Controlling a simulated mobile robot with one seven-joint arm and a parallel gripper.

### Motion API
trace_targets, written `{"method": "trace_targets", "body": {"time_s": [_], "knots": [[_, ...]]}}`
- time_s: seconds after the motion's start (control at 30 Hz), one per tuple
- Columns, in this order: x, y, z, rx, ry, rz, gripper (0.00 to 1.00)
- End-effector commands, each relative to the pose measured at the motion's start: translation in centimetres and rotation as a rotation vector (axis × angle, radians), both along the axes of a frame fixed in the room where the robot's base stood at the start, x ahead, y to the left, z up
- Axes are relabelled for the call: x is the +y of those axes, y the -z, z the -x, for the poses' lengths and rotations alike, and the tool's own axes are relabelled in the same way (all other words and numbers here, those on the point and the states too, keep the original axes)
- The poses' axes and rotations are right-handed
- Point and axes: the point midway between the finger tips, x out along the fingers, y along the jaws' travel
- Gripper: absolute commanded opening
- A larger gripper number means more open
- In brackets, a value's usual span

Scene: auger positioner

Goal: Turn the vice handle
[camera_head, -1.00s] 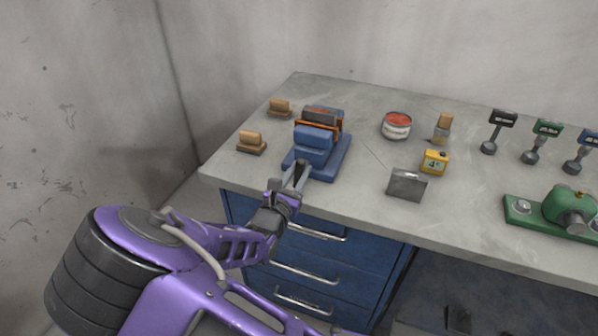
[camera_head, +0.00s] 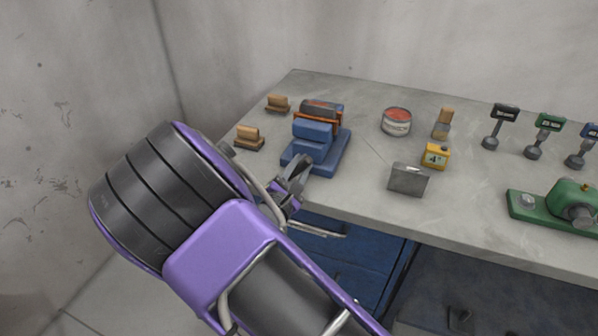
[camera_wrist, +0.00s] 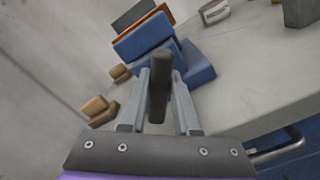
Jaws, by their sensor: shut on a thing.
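The blue vice (camera_head: 312,133) stands near the front left corner of the grey workbench, with an orange and dark grey piece (camera_head: 321,107) at its jaws. It also shows in the wrist view (camera_wrist: 147,38). My gripper (camera_head: 296,168) is at the front of the vice, by the bench edge. In the wrist view my gripper (camera_wrist: 158,84) has its two grey fingers on either side of the dark vice handle (camera_wrist: 159,98) and is shut on it. The handle looks tilted a little from the fingers' line. In the head view the handle is mostly hidden by my gripper.
Two wooden-topped brushes or blocks (camera_head: 249,139) lie left of the vice. A red-topped tin (camera_head: 396,122), a yellow timer (camera_head: 435,157) and a grey metal box (camera_head: 408,180) stand to the right. Blue drawers with metal handles (camera_head: 322,231) are below the bench edge.

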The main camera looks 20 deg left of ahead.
Motion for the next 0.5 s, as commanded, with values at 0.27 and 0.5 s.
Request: {"method": "trace_targets", "body": {"time_s": [0.27,0.5], "knots": [[-0.14,0.31,0.01,-0.013,0.001,-0.152,0.0],[-0.2,0.25,0.02,-0.016,0.001,-0.206,0.0]]}}
